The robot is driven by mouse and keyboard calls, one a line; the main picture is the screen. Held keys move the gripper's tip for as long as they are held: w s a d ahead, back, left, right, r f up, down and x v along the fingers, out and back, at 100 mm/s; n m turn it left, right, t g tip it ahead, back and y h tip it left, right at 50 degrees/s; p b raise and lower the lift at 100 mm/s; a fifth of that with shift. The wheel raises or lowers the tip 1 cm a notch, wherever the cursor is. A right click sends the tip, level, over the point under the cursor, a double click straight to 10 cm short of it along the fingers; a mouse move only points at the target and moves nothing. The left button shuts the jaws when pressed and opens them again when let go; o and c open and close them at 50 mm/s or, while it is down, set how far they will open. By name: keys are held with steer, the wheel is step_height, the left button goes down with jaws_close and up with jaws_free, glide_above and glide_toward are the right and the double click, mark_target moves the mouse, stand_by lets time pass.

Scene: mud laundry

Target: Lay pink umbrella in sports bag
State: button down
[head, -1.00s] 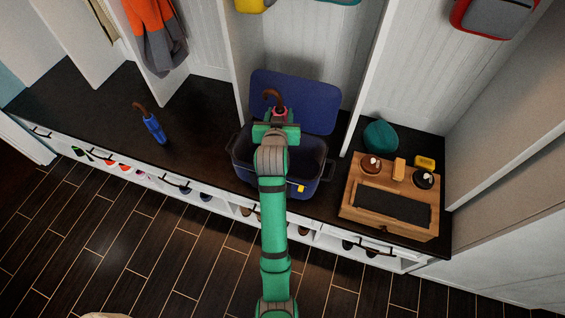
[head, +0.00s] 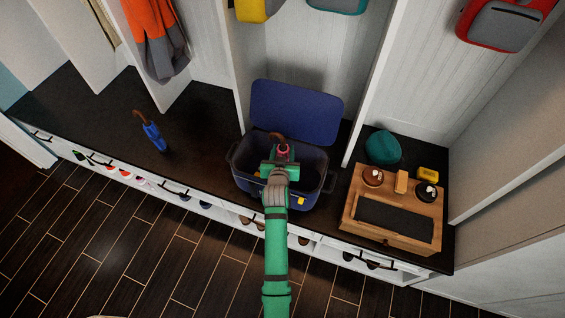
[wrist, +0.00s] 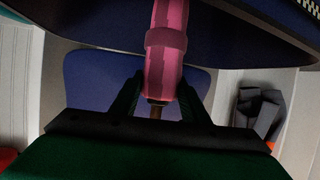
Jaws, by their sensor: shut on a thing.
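The pink umbrella (wrist: 166,45) is between my gripper's fingers in the wrist view, with its strap band showing. In the head view, its brown curved handle and a bit of pink (head: 283,149) show just beyond my gripper (head: 281,163). My gripper is shut on the umbrella, over the opening of the sports bag. The sports bag (head: 242,183) is dark blue and stands on the bench with its lid raised at the back. My arm hides part of the bag's inside, and I cannot tell whether the umbrella touches the bottom.
White dividers (head: 370,80) rise behind.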

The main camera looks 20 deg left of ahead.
steer(key=shift+f, duration=2.6)
steer(key=c, duration=1)
jaws_free()
